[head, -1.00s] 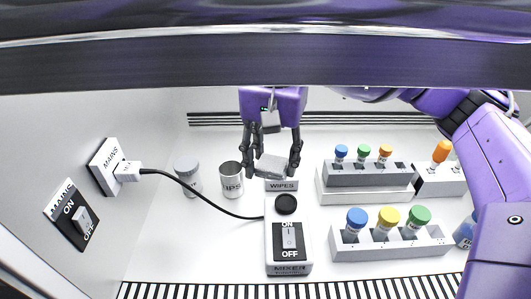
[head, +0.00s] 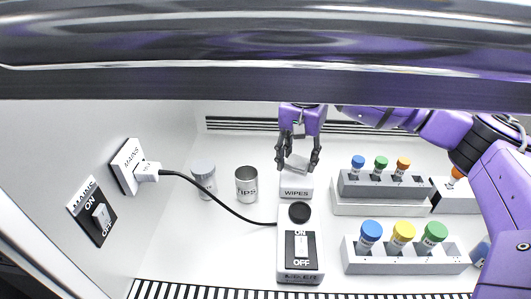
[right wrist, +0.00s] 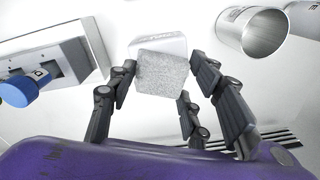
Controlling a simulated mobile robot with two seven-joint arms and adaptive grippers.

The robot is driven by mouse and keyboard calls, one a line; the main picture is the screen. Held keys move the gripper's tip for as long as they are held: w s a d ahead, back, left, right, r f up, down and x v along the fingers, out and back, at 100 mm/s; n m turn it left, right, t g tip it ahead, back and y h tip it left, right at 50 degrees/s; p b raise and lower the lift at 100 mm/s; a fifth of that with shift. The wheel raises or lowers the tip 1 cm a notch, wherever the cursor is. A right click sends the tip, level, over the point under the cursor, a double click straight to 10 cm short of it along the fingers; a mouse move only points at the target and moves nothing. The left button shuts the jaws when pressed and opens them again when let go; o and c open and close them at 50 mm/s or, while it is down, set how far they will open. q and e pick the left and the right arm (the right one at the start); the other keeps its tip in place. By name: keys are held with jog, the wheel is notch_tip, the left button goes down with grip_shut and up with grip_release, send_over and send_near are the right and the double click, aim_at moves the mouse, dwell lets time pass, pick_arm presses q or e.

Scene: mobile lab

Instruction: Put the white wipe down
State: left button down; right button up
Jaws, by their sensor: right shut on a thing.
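The white wipe (head: 297,162) is a pale square pad between the fingers of my right gripper (head: 297,165). The gripper is shut on it, fingers pointing down, directly over the white box labelled WIPES (head: 296,192). In the right wrist view the wipe (right wrist: 162,74) shows grey and speckled between the finger pads, with part of the white box (right wrist: 150,46) behind it. I cannot tell whether the wipe touches the box top. My left gripper is not in view.
The mixer (head: 300,244) stands in front of the wipes box, its cable running left. A metal tips cup (head: 246,186) and a grey-lidded jar (head: 204,177) stand left. Tube racks (head: 405,262) (head: 383,188) stand right.

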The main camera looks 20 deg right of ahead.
aim_at(298, 168)
jog(key=shift+w+d+f, duration=0.15)
jog(key=shift+d+f, duration=0.05)
jog(key=shift+f, duration=0.2)
jog(key=shift+w+f, duration=0.1)
jog(key=shift+f, duration=1.5)
jog(key=shift+f, duration=0.15)
jog(key=o, duration=1)
notch_tip(298, 168, up, 12)
jog(key=shift+r, duration=0.2)
